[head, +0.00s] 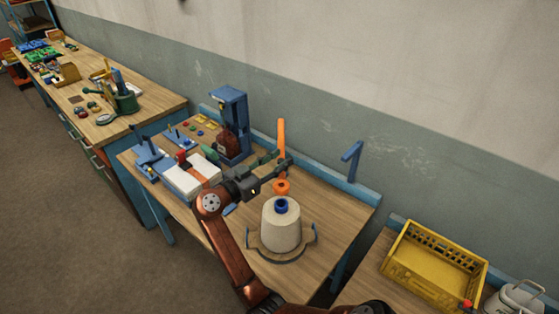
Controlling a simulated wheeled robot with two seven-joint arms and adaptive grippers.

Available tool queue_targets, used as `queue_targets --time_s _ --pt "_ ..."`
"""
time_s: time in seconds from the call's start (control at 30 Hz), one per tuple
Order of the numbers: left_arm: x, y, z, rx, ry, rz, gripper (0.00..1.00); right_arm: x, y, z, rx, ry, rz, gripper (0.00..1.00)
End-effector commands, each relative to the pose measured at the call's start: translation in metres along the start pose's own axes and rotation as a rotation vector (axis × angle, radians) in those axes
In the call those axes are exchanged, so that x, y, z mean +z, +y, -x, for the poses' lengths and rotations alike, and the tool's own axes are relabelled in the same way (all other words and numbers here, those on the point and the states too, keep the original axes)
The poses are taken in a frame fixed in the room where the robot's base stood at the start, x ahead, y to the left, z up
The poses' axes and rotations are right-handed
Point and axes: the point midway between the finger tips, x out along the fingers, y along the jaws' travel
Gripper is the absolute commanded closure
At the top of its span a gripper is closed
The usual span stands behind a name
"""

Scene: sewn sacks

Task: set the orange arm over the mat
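The orange arm shows as an orange bar (281,136) rising near the back edge of the middle table. An orange ring (281,187) sits below it, and my gripper hides what lies between them. A flat grey round mat (285,254) lies towards the table's front right, under a cream cone (281,230) with a blue top. The ring appears just above or behind that top.
A blue stand (230,118) and white pads (190,178) occupy the table's left part. A blue bracket (352,157) rises at the back right. A yellow crate (433,262) sits on the right table. Bare wood (335,213) shows right of the cone.

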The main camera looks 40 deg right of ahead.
Motion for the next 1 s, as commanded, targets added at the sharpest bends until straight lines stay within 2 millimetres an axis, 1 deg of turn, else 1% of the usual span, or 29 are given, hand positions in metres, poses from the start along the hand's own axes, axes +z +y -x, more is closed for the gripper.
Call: queue_targets --time_s 0.27,0.37,0.47,0.8,0.9,1.0 --pt "0.003 -0.003 0.000 -0.003 -0.004 0.000 0.78 0.001 0.001 -0.001 0.004 -0.001 0.001 0.64" --pt "0.004 -0.003 0.000 -0.004 -0.004 0.001 0.78 0.001 0.001 0.004 0.002 -0.002 0.001 0.64" --pt "0.003 -0.002 0.000 -0.003 -0.002 0.001 0.78 0.001 0.000 0.016 0.001 -0.002 0.002 0.64" --pt "0.001 -0.001 0.000 -0.001 -0.001 0.000 0.78 0.001 0.000 0.085 -0.001 -0.003 0.002 0.64" --pt "0.001 -0.001 0.000 -0.001 -0.001 0.000 0.78 0.001 0.000 0.101 0.000 -0.002 0.001 0.64" --pt "0.000 -0.001 0.000 -0.001 0.000 0.000 0.78 0.001 0.000 0.112 0.001 -0.002 0.001 0.64"
